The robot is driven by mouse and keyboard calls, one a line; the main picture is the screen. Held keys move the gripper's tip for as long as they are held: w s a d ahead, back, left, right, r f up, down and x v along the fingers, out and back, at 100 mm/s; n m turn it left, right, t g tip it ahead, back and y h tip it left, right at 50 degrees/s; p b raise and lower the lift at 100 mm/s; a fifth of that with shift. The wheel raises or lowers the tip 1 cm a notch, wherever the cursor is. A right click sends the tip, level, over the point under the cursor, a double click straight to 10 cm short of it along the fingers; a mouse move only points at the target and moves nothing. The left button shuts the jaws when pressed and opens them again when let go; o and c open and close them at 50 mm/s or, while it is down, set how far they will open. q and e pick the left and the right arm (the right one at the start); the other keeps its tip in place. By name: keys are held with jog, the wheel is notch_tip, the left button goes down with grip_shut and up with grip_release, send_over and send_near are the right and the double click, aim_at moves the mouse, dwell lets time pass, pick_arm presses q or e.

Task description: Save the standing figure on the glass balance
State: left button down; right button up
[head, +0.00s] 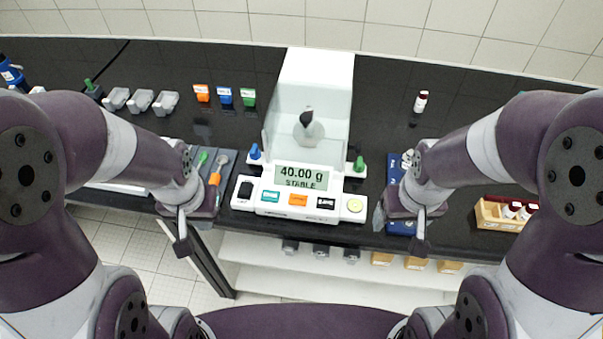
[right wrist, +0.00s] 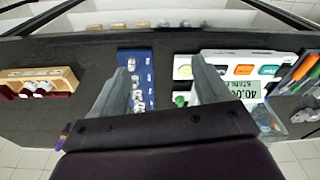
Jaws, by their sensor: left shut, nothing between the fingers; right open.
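The glass balance (head: 298,180) stands at the middle of the bench. Its display (head: 301,176) reads 40.00 g with STABLE below. Inside its glass chamber (head: 335,90) sits a pale rounded vessel with a dark upper part (head: 309,128). The front panel has a teal button (head: 270,196), an orange button (head: 298,199), a dark button (head: 326,203) and a round yellow-green button (head: 354,205). My left gripper (head: 183,247) is shut and empty, left of and nearer than the balance. My right gripper (right wrist: 162,82) is open and empty, right of the balance.
A blue rack (right wrist: 137,70) lies beside the balance. A wooden tray (right wrist: 40,82) with bottles is farther right on the bench. Orange, blue and green blocks (head: 225,96) and grey containers (head: 140,100) stand back left. A red-capped bottle (head: 421,101) stands alone back right.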

grip_shut()
dwell(1.8)
